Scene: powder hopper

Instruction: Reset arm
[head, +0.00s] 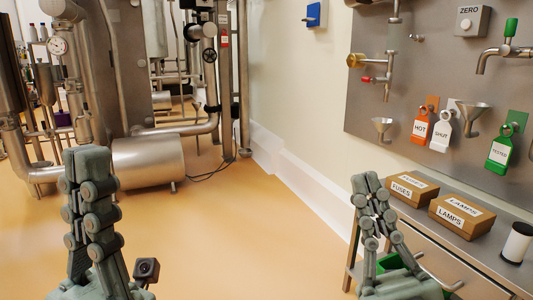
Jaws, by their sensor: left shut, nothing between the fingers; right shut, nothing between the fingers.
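My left gripper (90,160) points up at the lower left of the head view, with its fingers together and nothing between them. My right gripper (366,182) points up at the lower right, near the left end of the shelf table. Its fingertips meet and it holds nothing. Both grippers appear apart from the things around them. The lower parts of both arms are cut off by the bottom edge of the picture.
A steel table (466,262) at the right bears a FUSES box (412,188), a LAMPS box (462,215) and a white-and-black cylinder (516,243). Above it, a wall panel (440,60) holds taps, funnels and tags. Pipes and a tank (148,163) stand left. The middle floor is clear.

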